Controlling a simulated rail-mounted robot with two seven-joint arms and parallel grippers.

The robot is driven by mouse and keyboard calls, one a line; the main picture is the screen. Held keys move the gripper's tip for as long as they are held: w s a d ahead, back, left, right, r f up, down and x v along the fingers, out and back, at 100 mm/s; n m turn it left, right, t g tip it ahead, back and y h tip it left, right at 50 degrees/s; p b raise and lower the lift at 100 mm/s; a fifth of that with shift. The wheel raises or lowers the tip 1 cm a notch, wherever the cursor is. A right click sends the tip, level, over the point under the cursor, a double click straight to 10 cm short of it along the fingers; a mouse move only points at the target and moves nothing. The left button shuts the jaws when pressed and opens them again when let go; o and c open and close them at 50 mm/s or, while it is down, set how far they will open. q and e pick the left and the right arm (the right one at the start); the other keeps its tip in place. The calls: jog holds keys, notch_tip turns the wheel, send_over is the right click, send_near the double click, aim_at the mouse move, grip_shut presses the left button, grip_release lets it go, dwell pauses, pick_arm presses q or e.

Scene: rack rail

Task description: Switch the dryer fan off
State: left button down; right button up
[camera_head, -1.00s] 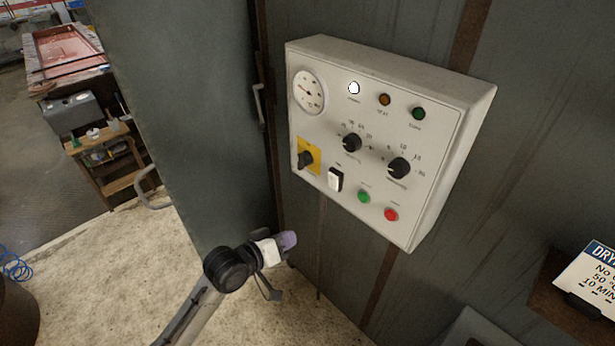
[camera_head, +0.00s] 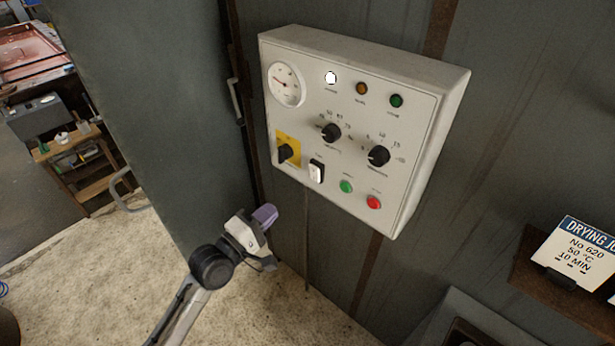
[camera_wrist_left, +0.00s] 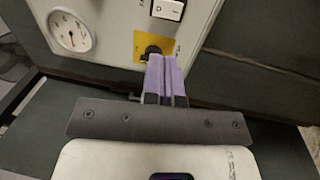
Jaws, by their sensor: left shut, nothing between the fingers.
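A light grey control box (camera_head: 345,190) hangs on the dark wall. It carries a white rocker switch (camera_head: 317,171) and, to its left, a black rotary switch (camera_head: 286,152) on a yellow plate. Their labels are too small to read in the head view. In the left wrist view the rocker (camera_wrist_left: 168,9) is at the top, with marks on its face, and the rotary switch (camera_wrist_left: 152,50) is partly hidden behind my fingertips. My left gripper (camera_head: 265,214) is shut and empty, below the box's lower left. I cannot tell any contact. My right gripper is out of view.
The box also has a gauge (camera_head: 285,84), three lamps, two black knobs, a green button (camera_head: 346,186) and a red button (camera_head: 373,202). A drying sign (camera_head: 583,250) stands on a shelf at the right. A door handle (camera_head: 236,100) is left of the box.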

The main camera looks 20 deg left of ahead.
aim_at(314, 171)
pick_arm(q)
jog(key=x, duration=1.4)
jog(key=shift+p, duration=0.3)
jog(key=shift+r+p, duration=0.15)
jog(key=shift+p, duration=0.25)
jog(key=p, duration=0.1)
jog(key=g+p, duration=0.1)
jog(key=p, duration=0.1)
jog(key=shift+w+r, duration=0.2)
jog(key=shift+r, duration=0.1)
jog(key=shift+f, duration=0.4)
